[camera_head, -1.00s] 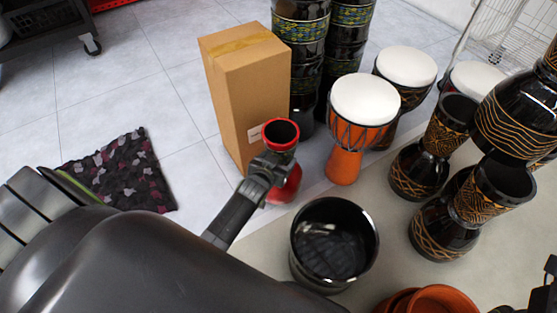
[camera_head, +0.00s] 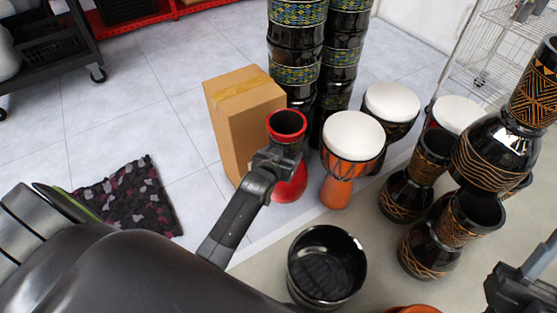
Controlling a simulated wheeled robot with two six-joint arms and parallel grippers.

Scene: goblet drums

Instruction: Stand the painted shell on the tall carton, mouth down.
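The painted shell (camera_head: 291,183) is a red goblet shape with a dark, open cup with a red rim facing up and a rounded red part below. My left gripper (camera_head: 277,160) is at its narrow middle and appears shut on it; the fingertips are partly hidden. The tall carton (camera_head: 248,128) is a closed brown box with tape along its top, standing on the floor behind and left of the shell. The shell overlaps the carton's right side in the picture, with its rim below the carton top. My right gripper (camera_head: 525,285) is partly in view at the lower right; its fingers are unclear.
An orange drum with a white head (camera_head: 352,136) stands just right of the shell. Tall black patterned drums (camera_head: 297,45) stand behind the carton. A black tub (camera_head: 327,265) is in front, and dark carved drums (camera_head: 432,250) crowd the right. A patterned cloth (camera_head: 128,200) lies left.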

